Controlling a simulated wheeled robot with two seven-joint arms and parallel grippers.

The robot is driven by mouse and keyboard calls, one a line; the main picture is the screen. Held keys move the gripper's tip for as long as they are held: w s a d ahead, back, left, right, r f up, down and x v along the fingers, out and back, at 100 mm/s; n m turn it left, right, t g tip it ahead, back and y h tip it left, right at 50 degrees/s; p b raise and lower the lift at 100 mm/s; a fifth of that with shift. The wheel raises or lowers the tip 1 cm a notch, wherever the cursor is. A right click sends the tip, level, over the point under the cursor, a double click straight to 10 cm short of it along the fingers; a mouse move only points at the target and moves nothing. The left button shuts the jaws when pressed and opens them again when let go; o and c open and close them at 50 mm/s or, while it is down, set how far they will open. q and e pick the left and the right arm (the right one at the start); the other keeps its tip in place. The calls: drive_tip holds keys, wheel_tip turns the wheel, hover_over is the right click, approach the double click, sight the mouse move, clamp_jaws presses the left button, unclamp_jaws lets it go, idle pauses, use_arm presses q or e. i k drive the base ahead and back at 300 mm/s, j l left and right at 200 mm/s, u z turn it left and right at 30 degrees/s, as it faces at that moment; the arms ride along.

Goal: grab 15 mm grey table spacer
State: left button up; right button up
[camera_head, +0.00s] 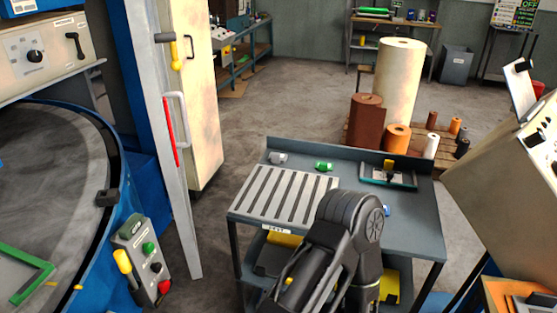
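A small grey piece (277,158) lies at the back left of the blue-grey cart top (410,232), behind the slotted light-grey plate. It is the only small grey piece I make out there, and any size marking is too small to read. A small green piece (324,166) lies to its right. A blue piece (386,211) shows near the right side of my dark arm. That arm rises from the bottom and covers the front middle of the cart top; no fingers show on it. Neither of my grippers is in view.
The slotted plate (282,196) fills the cart's left half. A small tray (401,181) with a yellow-and-black item stands at the back right.

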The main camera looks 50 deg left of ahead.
sight(275, 158)
drive_tip(key=j+u, duration=0.15)
drive_tip(key=u, duration=0.3)
drive_tip(key=j+u, duration=0.1)
drive_tip(key=u, duration=0.3)
drive_tip(key=i+j+u, duration=0.1)
drive_tip(key=u, duration=0.35)
drive_tip(key=i+j+u, duration=0.1)
drive_tip(key=u, duration=0.35)
